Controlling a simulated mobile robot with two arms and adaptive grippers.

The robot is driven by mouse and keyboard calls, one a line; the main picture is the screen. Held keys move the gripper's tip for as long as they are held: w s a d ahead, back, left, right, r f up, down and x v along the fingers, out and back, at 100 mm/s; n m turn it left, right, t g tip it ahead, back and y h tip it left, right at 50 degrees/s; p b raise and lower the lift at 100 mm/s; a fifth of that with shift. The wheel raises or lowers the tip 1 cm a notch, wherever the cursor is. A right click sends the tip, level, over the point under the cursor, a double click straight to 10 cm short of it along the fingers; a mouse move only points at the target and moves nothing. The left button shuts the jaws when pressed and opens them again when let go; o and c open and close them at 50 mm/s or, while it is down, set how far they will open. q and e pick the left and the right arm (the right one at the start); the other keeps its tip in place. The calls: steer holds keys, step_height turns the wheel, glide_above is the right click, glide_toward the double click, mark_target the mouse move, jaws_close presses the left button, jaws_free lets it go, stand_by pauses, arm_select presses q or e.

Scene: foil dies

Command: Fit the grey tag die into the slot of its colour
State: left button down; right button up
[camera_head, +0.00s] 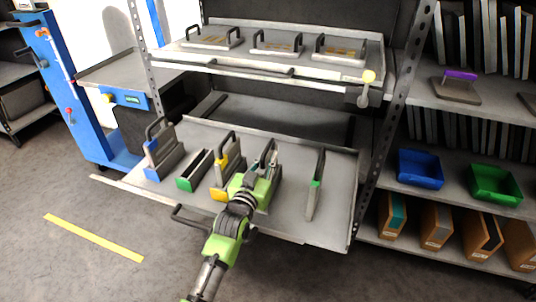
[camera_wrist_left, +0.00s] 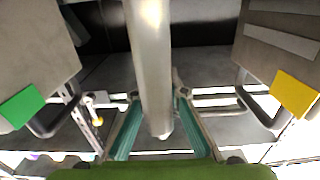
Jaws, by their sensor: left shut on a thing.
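My left gripper (camera_head: 266,163) is over the lower shelf tray, between the yellow tag die (camera_head: 221,180) and the green tag die (camera_head: 316,184). Its teal fingers (camera_wrist_left: 160,125) are shut on the pale grey handle bar of a die (camera_wrist_left: 150,65), taken as the grey tag die. That die's grey body (camera_head: 274,190) shows partly beside my arm in the head view. Its tag and lower edge are hidden, so I cannot tell whether it sits in a slot. In the left wrist view a green tag (camera_wrist_left: 20,106) and a yellow tag (camera_wrist_left: 294,94) flank it. My right gripper is not in view.
The upper shelf (camera_head: 280,64) holds several flat handled plates. A rack upright (camera_head: 390,120) stands right of the tray, before blue (camera_head: 420,170) and green bins (camera_head: 495,185).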

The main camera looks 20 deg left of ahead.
arm_select(q)
steer(key=shift+r, duration=0.3)
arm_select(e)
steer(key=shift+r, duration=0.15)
arm_select(q)
steer(key=c, duration=2.3)
jaws_free()
steer(key=shift+f, duration=0.4)
steer(key=shift+o, duration=1.4)
steer(key=shift+r, duration=0.1)
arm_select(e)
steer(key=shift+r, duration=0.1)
arm_select(q)
steer(key=shift+s, duration=0.35)
steer(key=s+p, duration=0.2)
steer(key=s, duration=0.9)
steer(key=shift+s+a, duration=0.15)
steer(key=shift+s, duration=0.05)
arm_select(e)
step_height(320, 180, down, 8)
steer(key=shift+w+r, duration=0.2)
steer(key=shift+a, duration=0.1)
